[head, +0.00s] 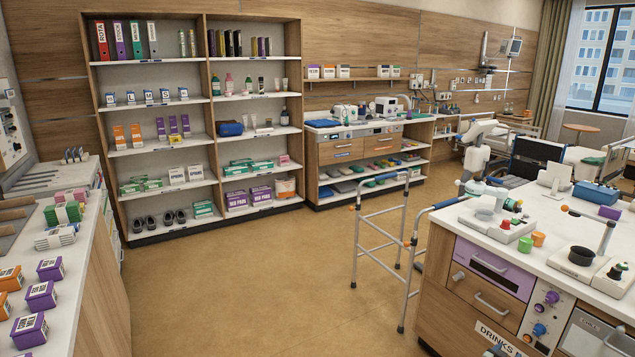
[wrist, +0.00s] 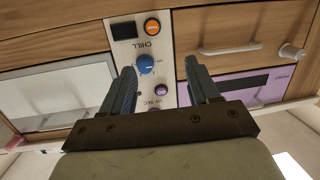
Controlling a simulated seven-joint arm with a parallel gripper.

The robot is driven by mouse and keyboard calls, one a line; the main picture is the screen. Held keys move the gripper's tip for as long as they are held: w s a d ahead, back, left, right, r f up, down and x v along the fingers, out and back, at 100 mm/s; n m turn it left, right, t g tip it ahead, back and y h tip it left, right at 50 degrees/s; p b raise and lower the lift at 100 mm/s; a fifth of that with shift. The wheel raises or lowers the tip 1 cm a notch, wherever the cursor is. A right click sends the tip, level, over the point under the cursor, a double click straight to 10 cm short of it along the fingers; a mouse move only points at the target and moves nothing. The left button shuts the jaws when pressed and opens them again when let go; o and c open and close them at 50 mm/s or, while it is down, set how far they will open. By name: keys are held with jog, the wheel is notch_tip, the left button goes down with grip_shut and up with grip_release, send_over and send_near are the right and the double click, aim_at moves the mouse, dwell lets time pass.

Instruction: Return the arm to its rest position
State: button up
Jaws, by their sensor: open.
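My gripper (wrist: 161,75) shows in the wrist view with its two dark ribbed fingers spread apart. Nothing is between the fingers. Behind them is a pale control panel (wrist: 155,45) with a blue knob (wrist: 146,64), an orange button (wrist: 152,26) and a purple button (wrist: 161,90); its lettering reads upside down. I cannot tell the gap between the fingertips and the panel. I cannot make out my gripper in the head view. The rest position is not marked in either view.
The counter unit (head: 460,215) at right carries devices and cups. A purple drawer front (head: 493,262) and several knobs face the aisle. A walking frame (head: 380,240) stands beside it. Stocked shelves (head: 205,120) line the back wall. The brown floor (head: 240,290) in the middle is clear.

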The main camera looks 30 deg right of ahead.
jog(key=w+a+f+n+t+y, duration=0.1)
jog(key=w+a+f+t+y, duration=0.2)
jog(key=w+a+f+y, duration=0.35)
jog(key=s+a+f+g+y, duration=0.1)
jog(key=s+a+f+y, duration=0.15)
jog(key=a, duration=0.55)
jog(key=s+a+f+n+y, duration=0.1)
jog(key=a+f+y, duration=0.2)
jog(key=a, duration=0.4)
jog(key=s+a+f+g+y, duration=0.1)
jog(key=s+a+f+y, duration=0.15)
jog(key=a, duration=0.55)
jog(key=s+a+n+g, duration=0.3)
jog(key=a+n, duration=0.1)
jog(key=a, duration=1.3)
jog(key=s+a+f+n+g+y, duration=0.1)
jog(key=a+n, duration=0.4)
jog(key=a, duration=1.2)
jog(key=s+a+n+g, duration=0.4)
jog(key=a+n+g, duration=0.1)
jog(key=a, duration=1.2)
jog(key=shift+s+a+f+g, duration=0.3)
jog(key=shift+s+a+g, duration=0.05)
jog(key=shift+a+g, duration=0.05)
